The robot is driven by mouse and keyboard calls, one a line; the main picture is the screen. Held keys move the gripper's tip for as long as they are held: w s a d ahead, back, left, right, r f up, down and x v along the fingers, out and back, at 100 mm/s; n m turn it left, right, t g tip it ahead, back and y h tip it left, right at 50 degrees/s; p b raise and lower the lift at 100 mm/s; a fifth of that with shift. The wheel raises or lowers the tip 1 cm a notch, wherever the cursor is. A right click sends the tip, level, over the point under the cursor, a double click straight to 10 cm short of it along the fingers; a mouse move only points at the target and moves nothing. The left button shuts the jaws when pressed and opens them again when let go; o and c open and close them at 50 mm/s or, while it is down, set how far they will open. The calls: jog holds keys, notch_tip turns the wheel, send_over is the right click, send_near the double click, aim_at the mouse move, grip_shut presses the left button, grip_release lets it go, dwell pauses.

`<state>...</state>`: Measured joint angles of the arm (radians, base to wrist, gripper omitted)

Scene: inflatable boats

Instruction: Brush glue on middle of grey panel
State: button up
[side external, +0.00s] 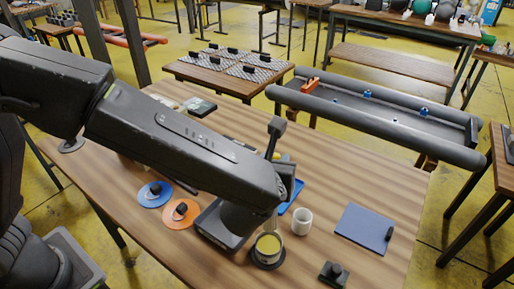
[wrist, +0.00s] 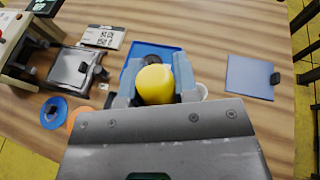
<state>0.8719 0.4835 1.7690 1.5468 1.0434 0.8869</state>
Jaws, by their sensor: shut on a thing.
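A flat blue-grey panel (side external: 363,229) with a small black knob at its edge lies on the right of the table; it also shows in the wrist view (wrist: 248,77). Its middle looks bare. My gripper (wrist: 155,97) is shut on a yellow-ended tool (wrist: 154,84), seemingly the brush, seen end-on. In the side view a pale shaft (side external: 271,223) hangs below my wrist, over a small pot (side external: 267,247) with yellow contents. I cannot tell whether its tip touches the glue. The fingers are mostly hidden by my arm in the side view.
A white mug (side external: 301,221) stands between pot and panel. A blue tray (wrist: 139,57) lies behind my gripper. Blue (side external: 154,194) and orange (side external: 181,213) discs lie left. A dark knobbed block (side external: 333,274) sits at the front.

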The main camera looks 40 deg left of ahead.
jog(key=shift+f, duration=3.7)
jog(key=shift+r, duration=0.1)
notch_tip(320, 180, up, 7)
dwell(0.6)
dwell(0.5)
